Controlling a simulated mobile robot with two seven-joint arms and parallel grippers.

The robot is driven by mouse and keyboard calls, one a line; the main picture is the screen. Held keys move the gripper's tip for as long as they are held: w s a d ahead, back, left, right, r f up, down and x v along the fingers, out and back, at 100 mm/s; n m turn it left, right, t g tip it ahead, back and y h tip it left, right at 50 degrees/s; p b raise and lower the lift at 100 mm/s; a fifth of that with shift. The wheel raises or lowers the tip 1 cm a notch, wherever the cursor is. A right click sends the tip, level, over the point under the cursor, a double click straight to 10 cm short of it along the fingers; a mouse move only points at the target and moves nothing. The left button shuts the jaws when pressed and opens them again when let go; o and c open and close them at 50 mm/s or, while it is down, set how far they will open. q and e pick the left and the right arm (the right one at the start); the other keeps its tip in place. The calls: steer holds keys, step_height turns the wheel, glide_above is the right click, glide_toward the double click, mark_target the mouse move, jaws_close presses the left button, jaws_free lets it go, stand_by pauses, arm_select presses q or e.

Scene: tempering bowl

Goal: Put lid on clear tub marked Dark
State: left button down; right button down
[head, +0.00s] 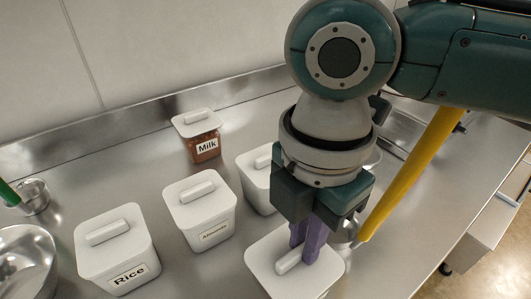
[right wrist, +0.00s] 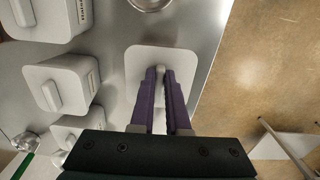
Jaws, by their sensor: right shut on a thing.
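My right gripper (head: 308,240) is shut on the upright handle of a white square lid (head: 322,272) at the bottom of the head view. The purple fingers pinch the handle from both sides; the lid also shows in the right wrist view (right wrist: 137,65). The lid sits level, but what is under it is hidden, so I cannot tell whether it rests on a tub. A clear tub with brown contents (head: 203,145) is marked Milk and wears a white lid. No label reading Dark is visible. My left gripper is not in view.
White lidded tubs marked Rice (head: 118,262) and, apparently, Almonds (head: 205,222) stand left of the gripper. Another white tub (head: 254,178) stands partly behind my right arm. A steel bowl (head: 25,265) and small steel cup (head: 35,197) are at the left edge.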

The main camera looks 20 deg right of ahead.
steer(key=shift+f, duration=0.5)
steer(key=c, duration=0.9)
jaws_free()
